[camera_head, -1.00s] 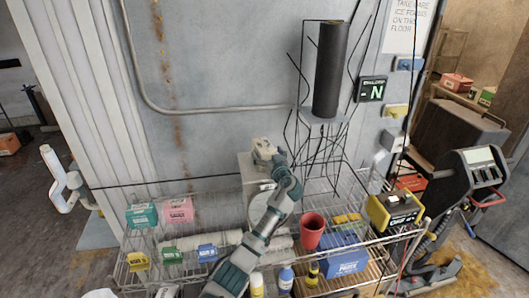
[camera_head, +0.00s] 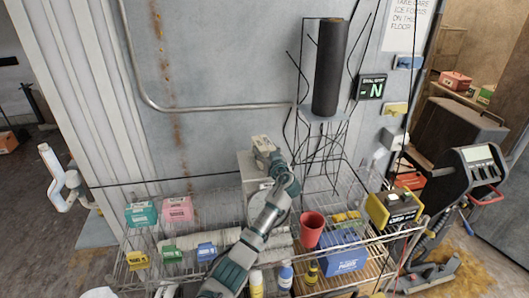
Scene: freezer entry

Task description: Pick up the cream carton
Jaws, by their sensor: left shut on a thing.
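The cream carton (camera_head: 249,172) is a pale upright box at the back of the wire shelf, close to the grey wall. My left arm reaches up across the shelf from the bottom of the view. My left gripper (camera_head: 263,149) is at the carton's upper right edge and is shut on it. The wrist and forearm hide the carton's right side and part of its front. I cannot make out the fingertips clearly or tell whether its base rests on the shelf.
A red cup (camera_head: 312,229), a blue box (camera_head: 343,261) and a yellow-black device (camera_head: 394,209) stand to the right on the wire shelf. Teal (camera_head: 141,213) and pink (camera_head: 177,209) boxes stand left. A black roll (camera_head: 328,68) and thin dark rods rise behind.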

